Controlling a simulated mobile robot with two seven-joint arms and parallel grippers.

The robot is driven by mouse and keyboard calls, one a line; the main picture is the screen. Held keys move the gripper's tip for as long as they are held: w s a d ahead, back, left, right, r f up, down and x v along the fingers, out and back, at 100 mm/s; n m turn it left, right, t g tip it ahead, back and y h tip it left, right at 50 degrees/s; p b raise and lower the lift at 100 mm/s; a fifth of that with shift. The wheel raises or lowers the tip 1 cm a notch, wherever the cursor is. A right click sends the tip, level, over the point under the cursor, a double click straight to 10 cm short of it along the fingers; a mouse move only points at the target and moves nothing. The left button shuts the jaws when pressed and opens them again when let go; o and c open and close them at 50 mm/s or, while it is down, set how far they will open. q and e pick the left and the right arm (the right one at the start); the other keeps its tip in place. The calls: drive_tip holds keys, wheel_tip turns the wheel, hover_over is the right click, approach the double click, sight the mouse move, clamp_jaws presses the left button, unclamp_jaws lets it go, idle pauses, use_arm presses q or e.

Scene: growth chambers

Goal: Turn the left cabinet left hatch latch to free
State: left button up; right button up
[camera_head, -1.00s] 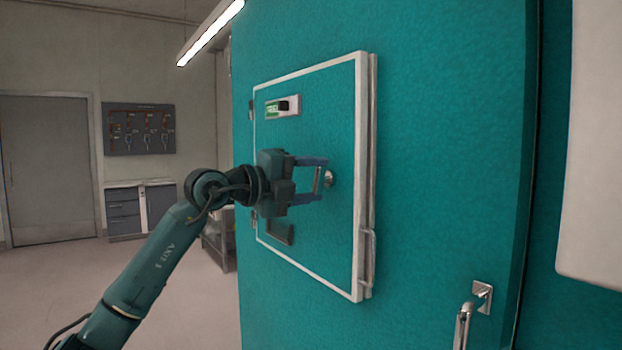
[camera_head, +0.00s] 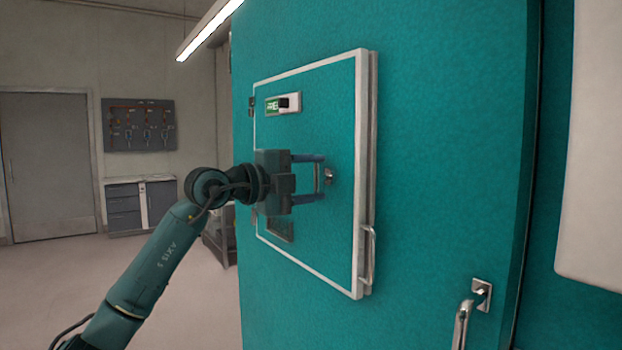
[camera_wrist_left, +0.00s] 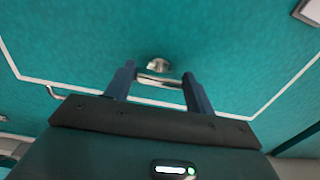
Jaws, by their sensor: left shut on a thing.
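The left hatch (camera_head: 320,115) is a teal panel with a white frame, closed on the teal cabinet front (camera_head: 450,150). Its latch (camera_head: 329,176) is a small metal knob with a bar handle near the middle of the hatch. My left gripper (camera_head: 318,177) is at the latch, its fingers pointing at the panel, one above the other. In the left wrist view the latch (camera_wrist_left: 158,65) lies just beyond the fingertips, and its metal bar spans between the two fingers. My left gripper (camera_wrist_left: 160,82) is shut on this bar. My right gripper is not in view.
A small plate (camera_head: 283,103) with a green label and a black slider sits above the latch. A bar handle (camera_head: 369,258) is at the hatch's right edge. A metal door handle (camera_head: 468,315) is at lower right. The floor (camera_head: 50,285) at left is clear.

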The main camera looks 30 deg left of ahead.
use_arm(q)
drive_tip(key=o, duration=1)
drive_tip(key=b+v, duration=0.6)
drive_tip(key=v, duration=0.7)
drive_tip(key=shift+s, duration=0.1)
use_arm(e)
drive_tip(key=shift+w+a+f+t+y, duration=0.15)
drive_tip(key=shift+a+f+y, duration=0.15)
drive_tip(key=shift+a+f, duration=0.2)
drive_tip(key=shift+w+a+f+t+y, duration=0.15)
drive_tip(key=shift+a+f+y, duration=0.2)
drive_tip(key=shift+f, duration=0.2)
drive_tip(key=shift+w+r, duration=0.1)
